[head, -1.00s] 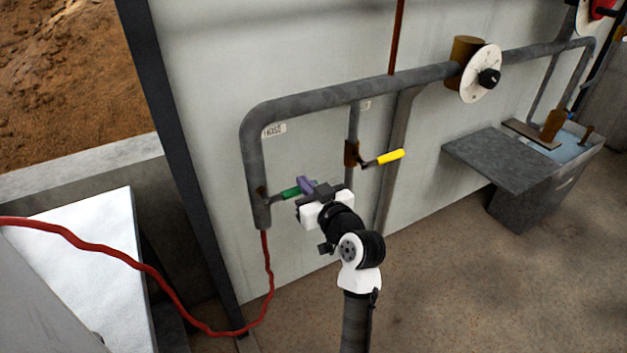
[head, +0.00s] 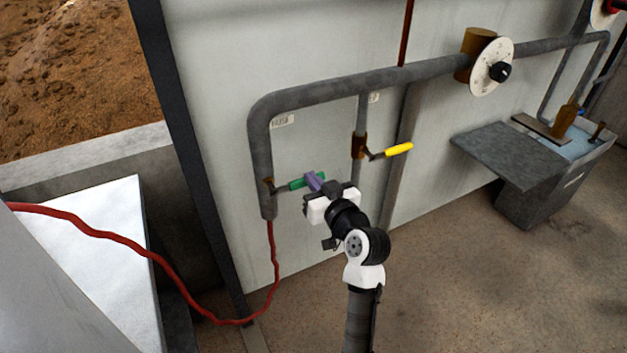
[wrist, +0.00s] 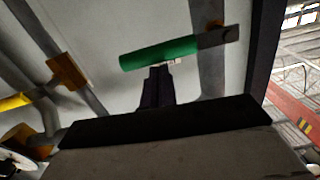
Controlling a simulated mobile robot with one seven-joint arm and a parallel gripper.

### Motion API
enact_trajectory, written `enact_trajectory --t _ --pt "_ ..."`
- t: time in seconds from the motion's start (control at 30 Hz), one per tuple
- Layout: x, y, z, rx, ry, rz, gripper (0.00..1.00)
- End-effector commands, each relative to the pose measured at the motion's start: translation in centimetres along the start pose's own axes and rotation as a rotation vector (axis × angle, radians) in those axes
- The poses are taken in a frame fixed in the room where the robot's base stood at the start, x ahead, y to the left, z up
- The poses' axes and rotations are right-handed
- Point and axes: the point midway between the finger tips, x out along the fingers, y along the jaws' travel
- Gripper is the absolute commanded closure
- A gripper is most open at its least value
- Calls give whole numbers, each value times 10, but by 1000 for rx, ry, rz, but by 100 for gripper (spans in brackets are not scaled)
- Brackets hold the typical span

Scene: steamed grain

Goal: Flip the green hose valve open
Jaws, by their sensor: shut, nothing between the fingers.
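The green hose valve handle (head: 300,184) sticks out to the right from the lower end of the grey pipe under the HOSE label (head: 283,121). It also shows in the wrist view (wrist: 158,53), lying nearly level with its metal lever at the right. My gripper (head: 314,181) is shut, with its purple fingers at the free end of the green handle. In the wrist view the fingertips (wrist: 158,72) meet the handle's lower edge in the picture; whether they touch it I cannot tell. Nothing shows between the fingers.
A yellow valve handle (head: 399,149) is on the neighbouring pipe to the right. A red hose (head: 274,265) hangs from the green valve's pipe. A white dial (head: 491,67) is on the upper pipe. A grey trough (head: 545,195) stands at the right.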

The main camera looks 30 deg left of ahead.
Motion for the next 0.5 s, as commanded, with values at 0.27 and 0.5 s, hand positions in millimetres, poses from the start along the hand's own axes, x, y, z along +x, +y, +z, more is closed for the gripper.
enact_trajectory --t 0.27,0.5 --pt "0 2 7 62 -4 -1 100" --pt "1 5 20 204 -4 -8 100"
